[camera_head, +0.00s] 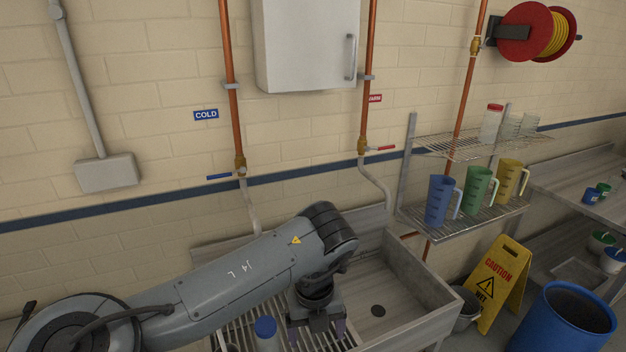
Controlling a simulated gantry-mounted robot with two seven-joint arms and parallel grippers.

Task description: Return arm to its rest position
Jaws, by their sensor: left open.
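My left arm comes in from the lower left and reaches across the front of a grey sink unit (420,285). Its left gripper (318,338) points down over the slatted drainboard (236,325), near the bottom edge of the picture. The two fingers stand apart and I see nothing held between them. The fingertips are partly cut off or dark. My right gripper is not in view.
A wire shelf (468,220) right of the sink holds blue, green and yellow jugs. A yellow caution sign (494,283) and a blue barrel (565,322) stand on the right. Copper pipes and a white cabinet (305,45) are on the wall. The sink basin looks empty.

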